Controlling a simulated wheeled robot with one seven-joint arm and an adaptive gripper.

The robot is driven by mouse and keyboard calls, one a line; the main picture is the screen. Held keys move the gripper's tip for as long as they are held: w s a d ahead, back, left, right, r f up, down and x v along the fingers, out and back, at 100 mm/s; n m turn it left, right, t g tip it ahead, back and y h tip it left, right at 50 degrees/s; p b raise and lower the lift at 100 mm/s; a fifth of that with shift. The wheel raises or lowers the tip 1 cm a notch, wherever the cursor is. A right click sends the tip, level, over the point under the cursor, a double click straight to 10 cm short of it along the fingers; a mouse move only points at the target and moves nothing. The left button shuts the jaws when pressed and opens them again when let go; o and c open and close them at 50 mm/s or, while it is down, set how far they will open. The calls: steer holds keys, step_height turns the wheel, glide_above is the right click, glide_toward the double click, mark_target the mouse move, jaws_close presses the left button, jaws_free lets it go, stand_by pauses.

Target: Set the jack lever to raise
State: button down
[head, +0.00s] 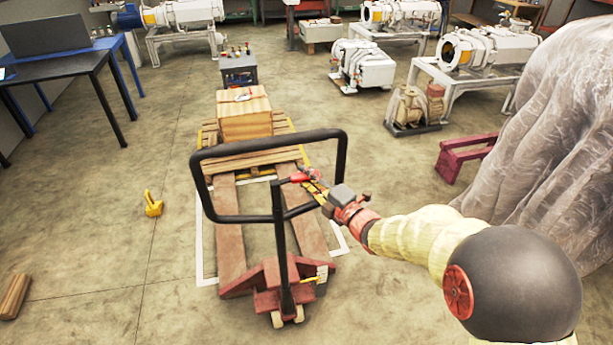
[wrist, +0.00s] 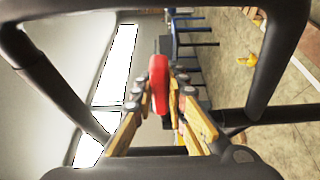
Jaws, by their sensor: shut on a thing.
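The pallet jack (head: 285,280) is dark red with a black loop handle (head: 335,150) standing upright. The jack lever (head: 299,177) is a small red lever inside the loop, near the top of the shaft. My gripper (head: 305,174) reaches into the loop from the right, at the lever. In the wrist view the red lever (wrist: 158,84) stands between the two fingers of my gripper (wrist: 160,88), which are shut on it. The black loop also frames the wrist view (wrist: 275,60). The fingers hide part of the lever, and its setting cannot be told.
A wooden pallet (head: 205,135) with a wooden box (head: 244,118) sits beyond the jack. A yellow object (head: 153,204) and a wood block (head: 14,296) lie on the floor at left. A draped sheet (head: 560,130) stands at right. Left floor is mostly clear.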

stand_by(0.4)
step_height(320, 180, down, 2)
steer(key=m+b, duration=0.1)
steer(key=b, duration=0.3)
steer(key=shift+m, duration=0.4)
steer(key=f+m+t+b, duration=0.1)
steer(key=m+b, duration=0.1)
steer(key=b, duration=0.1)
steer(key=shift+y, duration=0.3)
steer(key=c, duration=1.8)
jaws_free()
steer(key=shift+o, duration=0.2)
steer(key=shift+s, duration=0.1)
steer(key=v, duration=1.2)
